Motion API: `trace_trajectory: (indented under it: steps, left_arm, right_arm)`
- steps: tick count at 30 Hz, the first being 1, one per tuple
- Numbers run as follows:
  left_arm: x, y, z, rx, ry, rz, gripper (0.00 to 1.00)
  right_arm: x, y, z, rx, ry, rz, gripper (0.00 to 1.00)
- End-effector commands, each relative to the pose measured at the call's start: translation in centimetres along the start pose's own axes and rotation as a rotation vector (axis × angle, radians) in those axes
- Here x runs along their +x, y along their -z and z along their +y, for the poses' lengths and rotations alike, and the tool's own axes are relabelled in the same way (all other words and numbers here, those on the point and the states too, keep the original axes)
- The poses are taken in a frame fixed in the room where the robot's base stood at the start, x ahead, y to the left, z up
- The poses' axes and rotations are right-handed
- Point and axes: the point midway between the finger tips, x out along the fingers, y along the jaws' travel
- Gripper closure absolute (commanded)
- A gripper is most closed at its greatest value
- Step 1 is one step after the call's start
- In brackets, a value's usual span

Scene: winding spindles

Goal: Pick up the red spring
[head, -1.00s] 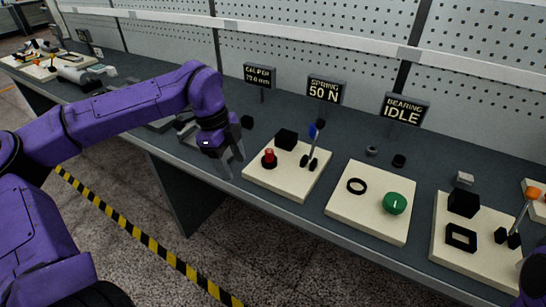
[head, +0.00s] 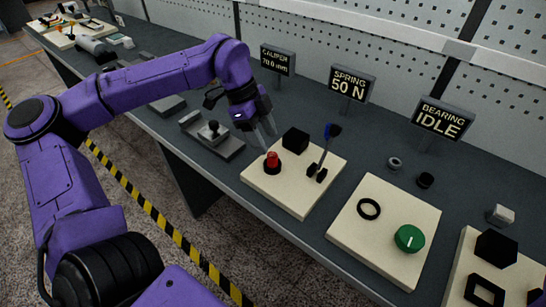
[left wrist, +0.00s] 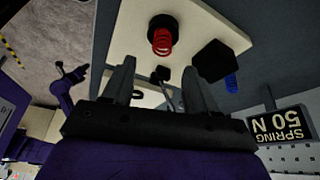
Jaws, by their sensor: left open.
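The red spring (head: 272,163) stands upright on the cream board (head: 299,205) under the SPRING 50 N sign, with a dark piece at its base. In the left wrist view the red spring (left wrist: 162,40) shows beyond the fingertips, near the top of the picture. My left gripper (head: 265,139) is open and empty, with its fingers pointing down just behind and above the spring. In the left wrist view its two fingers (left wrist: 160,75) are apart with nothing held between them.
A second board holds a black ring (head: 369,209) and a green knob (head: 409,238). A grey caliper fixture (head: 213,138) lies to the left.

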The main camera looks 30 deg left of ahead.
Motion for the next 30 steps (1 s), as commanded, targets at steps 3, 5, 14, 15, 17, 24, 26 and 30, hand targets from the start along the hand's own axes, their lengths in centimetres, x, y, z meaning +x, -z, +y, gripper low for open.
trace_trajectory:
  steps: [3, 5, 14, 15, 17, 24, 26, 30]
  left_arm:
    - [1.3, 0.0, 0.1, 0.003, -0.005, -0.001, 0.42]
    - [2.2, -0.1, 0.1, 0.002, -0.005, -0.001, 0.42]
    - [6.0, -0.7, 0.2, 0.0, 0.0, 0.0, 0.42]
    - [6.0, -0.7, 0.2, 0.0, 0.001, 0.0, 0.42]
    - [6.0, -0.7, 0.2, 0.0, 0.001, 0.0, 0.42]
    - [6.0, -0.7, 0.2, -0.001, 0.002, 0.0, 1.0]
    - [5.9, -0.7, 0.2, -0.001, 0.002, 0.0, 1.0]
    - [5.9, -0.7, 0.2, -0.001, 0.002, 0.0, 1.0]
  right_arm:
    - [-0.4, 0.2, 0.0, 0.0, 0.0, 0.0, 1.0]
    - [-0.8, 0.3, 0.1, 0.0, 0.0, 0.0, 1.0]
    - [-1.3, 0.5, 0.1, 0.0, 0.0, 0.0, 1.0]
    - [-1.2, 0.5, 0.1, 0.0, 0.0, 0.0, 1.0]
    - [-1.2, 0.5, 0.1, 0.0, 0.0, 0.0, 1.0]
    - [-1.2, 0.5, 0.1, 0.0, 0.0, 0.0, 1.0]
    - [-1.2, 0.5, 0.1, 0.0, 0.0, 0.0, 1.0]
    - [-1.2, 0.5, 0.1, 0.0, 0.0, 0.0, 1.0]
